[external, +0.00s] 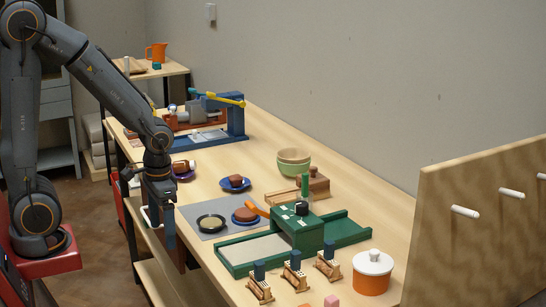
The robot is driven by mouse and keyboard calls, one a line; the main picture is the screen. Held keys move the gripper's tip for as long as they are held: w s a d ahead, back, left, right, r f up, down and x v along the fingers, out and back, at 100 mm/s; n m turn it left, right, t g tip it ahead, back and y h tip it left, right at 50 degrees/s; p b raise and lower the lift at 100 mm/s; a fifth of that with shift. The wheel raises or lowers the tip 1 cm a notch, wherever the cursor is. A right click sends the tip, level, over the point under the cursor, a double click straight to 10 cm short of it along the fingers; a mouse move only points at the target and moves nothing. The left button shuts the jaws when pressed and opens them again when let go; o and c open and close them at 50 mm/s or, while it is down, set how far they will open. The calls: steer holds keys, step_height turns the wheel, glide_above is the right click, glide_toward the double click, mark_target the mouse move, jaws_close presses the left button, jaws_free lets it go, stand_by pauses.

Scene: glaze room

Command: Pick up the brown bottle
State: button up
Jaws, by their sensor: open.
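A small brown object with a pale end (181,166), which may be the brown bottle, lies on its side by a purple dish, just right of my wrist. It is small in view and partly hidden by my arm, so I cannot be sure what it is. My gripper (160,229) points down at the table's left edge, in front of that object and left of the grey mat. It is open, and I see nothing held in it.
The long wooden table (345,183) holds a grey mat (203,228) with a black dish, a green press (298,228), stacked bowls (293,163), a blue-framed machine (236,120) and an orange lidded pot (372,272). A wooden peg board (485,230) stands at right.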

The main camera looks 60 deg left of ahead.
mark_target(184, 161)
steer(key=w+a+r+n+p, duration=0.1)
steer(key=w+a+r+n, duration=0.1)
steer(key=w+a, duration=0.1)
steer(key=w+a+r+n+y+p, duration=0.1)
steer(key=w+a+r, duration=0.1)
steer(key=a, duration=0.3)
steer(key=w+a+r+n+t+p, duration=0.1)
steer(key=w+a+r+n+p, duration=0.1)
steer(key=a, duration=0.3)
steer(key=shift+w+a+r+n+y, duration=0.1)
steer(key=shift+w+r+n+y, duration=0.25)
steer(key=shift+w+r, duration=0.35)
steer(key=w+a+r+n+t+y+p, duration=0.1)
steer(key=w+a+r+n+p, duration=0.15)
steer(key=a, duration=0.45)
steer(key=w+a+r+n+t+y+p, duration=0.1)
steer(key=w+a+r+n+p, duration=0.2)
steer(key=a, duration=0.5)
steer(key=shift+m, duration=0.3)
steer(key=shift+w+d+p+x, duration=0.15)
steer(key=shift+p+x, duration=0.15)
steer(key=shift+x, duration=1.25)
steer(key=shift+w+d+p+x, duration=0.15)
steer(key=shift+p+x, duration=0.1)
steer(key=shift+x, duration=1.3)
steer(key=shift+d+p+x, duration=0.15)
steer(key=shift+p+x, duration=0.15)
steer(key=shift+x, duration=1.25)
steer(key=shift+f, duration=0.1)
